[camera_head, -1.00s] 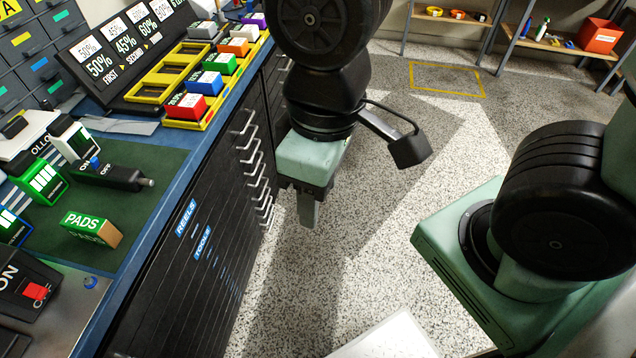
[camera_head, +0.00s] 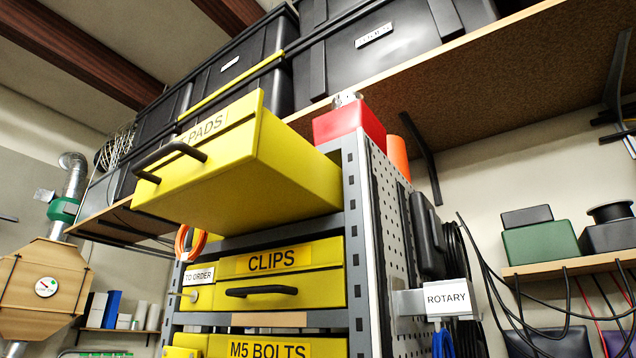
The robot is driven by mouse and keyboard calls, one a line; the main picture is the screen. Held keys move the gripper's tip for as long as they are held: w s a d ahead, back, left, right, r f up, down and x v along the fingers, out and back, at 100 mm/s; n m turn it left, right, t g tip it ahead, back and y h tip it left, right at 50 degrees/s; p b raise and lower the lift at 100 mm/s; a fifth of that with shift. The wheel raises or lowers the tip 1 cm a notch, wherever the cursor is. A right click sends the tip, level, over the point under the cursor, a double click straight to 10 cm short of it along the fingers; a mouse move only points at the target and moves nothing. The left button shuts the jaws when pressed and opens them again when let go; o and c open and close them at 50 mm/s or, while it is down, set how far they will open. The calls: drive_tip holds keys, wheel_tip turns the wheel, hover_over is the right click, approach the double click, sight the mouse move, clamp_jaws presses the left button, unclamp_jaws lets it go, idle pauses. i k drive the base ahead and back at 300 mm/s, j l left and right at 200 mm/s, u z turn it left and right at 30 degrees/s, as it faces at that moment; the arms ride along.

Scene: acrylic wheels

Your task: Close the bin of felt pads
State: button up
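The bin of felt pads (camera_head: 250,172) is a yellow drawer-like bin at the top of a grey metal rack, seen from below. Its label is partly hidden by its black handle (camera_head: 170,158) and ends in "PADS". The bin sticks far out of the rack toward the lower left of its opening, so it stands open. Its inside is hidden from this low angle. My gripper is not in this view.
Below it, the yellow CLIPS bin (camera_head: 280,278) and M5 BOLTS bin (camera_head: 270,347) sit in the rack. A red box (camera_head: 348,122) stands on top. A shelf with black cases (camera_head: 400,45) runs behind. A ROTARY sign (camera_head: 447,298) juts out at right.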

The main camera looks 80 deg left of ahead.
sight(241, 170)
drive_tip(key=u, duration=2.85)
